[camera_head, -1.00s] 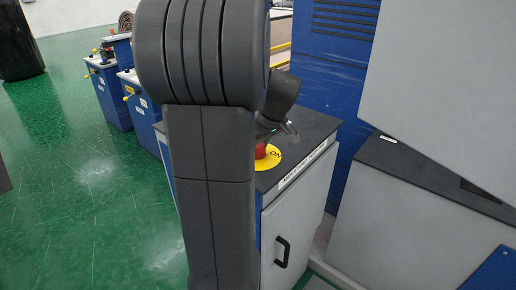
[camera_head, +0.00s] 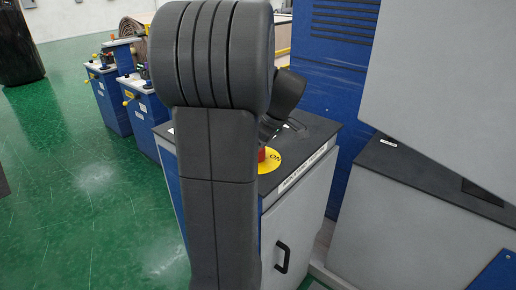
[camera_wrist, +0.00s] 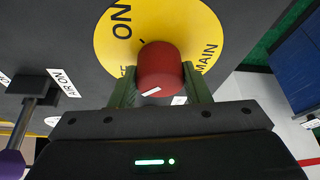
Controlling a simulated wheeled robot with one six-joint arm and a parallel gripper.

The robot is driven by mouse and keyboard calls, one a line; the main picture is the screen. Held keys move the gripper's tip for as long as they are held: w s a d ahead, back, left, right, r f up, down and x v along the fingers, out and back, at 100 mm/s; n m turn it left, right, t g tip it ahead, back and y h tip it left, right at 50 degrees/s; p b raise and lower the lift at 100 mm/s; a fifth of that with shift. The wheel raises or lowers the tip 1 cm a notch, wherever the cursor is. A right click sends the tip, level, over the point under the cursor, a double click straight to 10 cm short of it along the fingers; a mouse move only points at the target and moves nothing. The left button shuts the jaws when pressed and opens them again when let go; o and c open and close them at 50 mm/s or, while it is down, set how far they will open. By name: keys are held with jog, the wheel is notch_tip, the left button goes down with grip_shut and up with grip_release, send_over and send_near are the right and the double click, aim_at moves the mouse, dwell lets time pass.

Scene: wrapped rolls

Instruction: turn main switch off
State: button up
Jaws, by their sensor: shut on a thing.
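The main switch is a red knob (camera_wrist: 160,68) on a yellow disc (camera_wrist: 113,40) in the wrist view. The disc bears the words "ON" and "MAIN"; a third label is mostly hidden. A white mark lies on the knob's near side. My gripper (camera_wrist: 160,86) is shut on the knob, one finger on each side. In the head view the red knob (camera_head: 262,154) and yellow disc (camera_head: 271,166) show beside my arm, on the dark cabinet top. My arm hides part of them, and my fingers are too small to make out there.
A lever labelled "AIR ON" (camera_wrist: 37,87) stands left of the knob in the wrist view. The grey cabinet (camera_head: 310,215) has a black door handle (camera_head: 283,257). A large grey panel (camera_head: 450,90) stands at the right. Green floor (camera_head: 90,190) is open at the left.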

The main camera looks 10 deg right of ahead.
jog(key=o, duration=1)
jog(key=v, duration=1.4)
jog(key=shift+b, duration=0.4)
jog(key=shift+w+a, duration=0.1)
jog(key=x, duration=1.4)
jog(key=shift+p, duration=0.4)
jog(key=shift+r, duration=0.1)
